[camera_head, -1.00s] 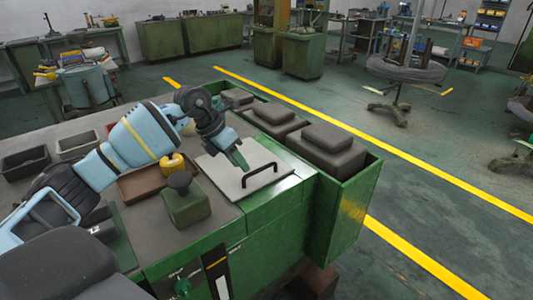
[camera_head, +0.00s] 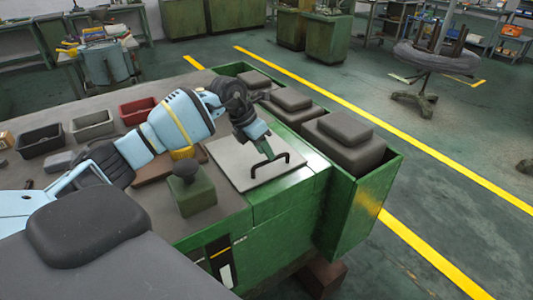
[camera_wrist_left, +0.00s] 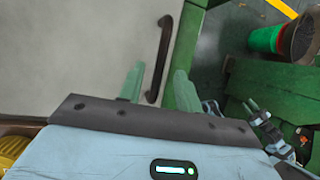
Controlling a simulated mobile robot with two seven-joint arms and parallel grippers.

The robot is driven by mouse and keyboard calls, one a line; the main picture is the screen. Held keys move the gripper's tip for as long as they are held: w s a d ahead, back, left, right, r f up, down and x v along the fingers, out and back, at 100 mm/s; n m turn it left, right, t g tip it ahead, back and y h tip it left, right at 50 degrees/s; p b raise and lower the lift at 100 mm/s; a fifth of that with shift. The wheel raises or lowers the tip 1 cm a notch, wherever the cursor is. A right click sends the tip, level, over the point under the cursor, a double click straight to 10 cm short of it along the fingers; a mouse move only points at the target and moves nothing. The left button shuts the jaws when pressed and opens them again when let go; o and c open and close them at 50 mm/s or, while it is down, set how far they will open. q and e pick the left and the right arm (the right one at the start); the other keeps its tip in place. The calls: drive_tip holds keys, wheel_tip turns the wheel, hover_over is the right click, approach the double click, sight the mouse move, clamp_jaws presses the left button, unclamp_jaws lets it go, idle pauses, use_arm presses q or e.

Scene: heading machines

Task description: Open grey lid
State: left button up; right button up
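The grey lid (camera_head: 234,163) is a flat light plate set in the top of the green machine, lying closed. Its dark bar handle (camera_head: 273,163) stands near its right edge. My left gripper (camera_head: 268,153) is over the handle. In the left wrist view the left gripper (camera_wrist_left: 158,84) has its two green fingers apart, one on each side of the handle's near end. The handle (camera_wrist_left: 160,60) runs up and away between them. I cannot tell whether a finger touches it.
A green block with a dark knob (camera_head: 190,187) stands on the machine top left of the lid. Small bins, one of them red (camera_head: 138,110), sit farther left. Green boxes with dark pads (camera_head: 345,140) line the right side. Open floor lies beyond.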

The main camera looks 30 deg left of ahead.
use_arm(q)
drive_tip(key=shift+x, duration=1.1)
clamp_jaws()
